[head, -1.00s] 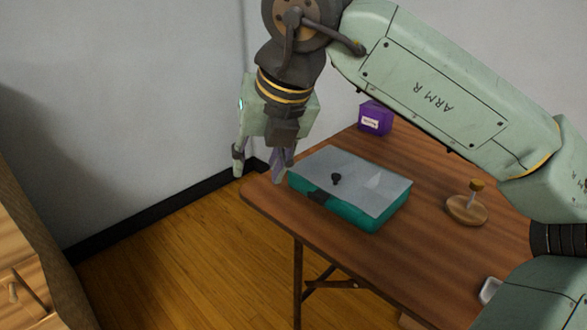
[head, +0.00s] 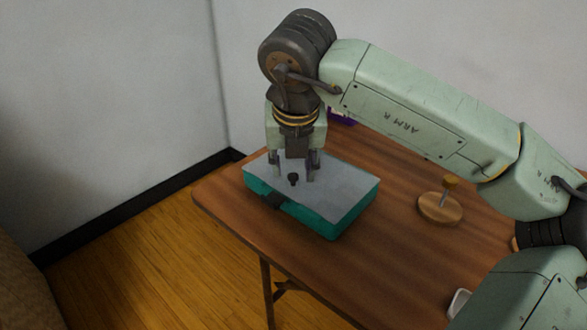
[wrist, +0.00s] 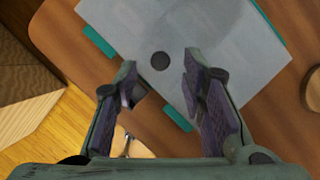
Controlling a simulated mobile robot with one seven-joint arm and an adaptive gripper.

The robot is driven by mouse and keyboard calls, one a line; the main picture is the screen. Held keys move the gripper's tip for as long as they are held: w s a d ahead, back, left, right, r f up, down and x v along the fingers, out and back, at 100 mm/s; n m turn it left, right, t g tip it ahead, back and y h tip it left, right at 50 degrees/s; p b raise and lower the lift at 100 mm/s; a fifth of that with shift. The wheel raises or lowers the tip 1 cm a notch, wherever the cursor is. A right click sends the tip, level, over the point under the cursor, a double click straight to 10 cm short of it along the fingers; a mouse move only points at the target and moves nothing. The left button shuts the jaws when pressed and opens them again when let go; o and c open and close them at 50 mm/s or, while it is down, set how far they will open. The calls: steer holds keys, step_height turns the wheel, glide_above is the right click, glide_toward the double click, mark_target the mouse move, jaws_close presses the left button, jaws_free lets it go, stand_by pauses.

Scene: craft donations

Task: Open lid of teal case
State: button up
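The teal case (head: 314,218) lies on the wooden table with its grey lid (head: 340,190) shut. A small black knob (head: 293,180) stands on the lid, and a dark latch (head: 275,201) shows on the case's front side. My gripper (head: 295,174) points down over the lid, close to the knob. In the wrist view my gripper (wrist: 160,72) is open and empty. The round knob (wrist: 160,61) appears between and just beyond its fingertips there. I cannot tell whether the fingers touch the lid.
The wooden table (head: 400,255) has free room to the right of the case. A round wooden stand with a post (head: 440,207) is on that side. A purple box (head: 342,117) is mostly hidden behind my arm. A white dish (head: 459,302) sits near my arm's base.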

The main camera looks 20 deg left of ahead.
steer(key=shift+x, duration=1)
steer(key=shift+c, duration=0.2)
jaws_close()
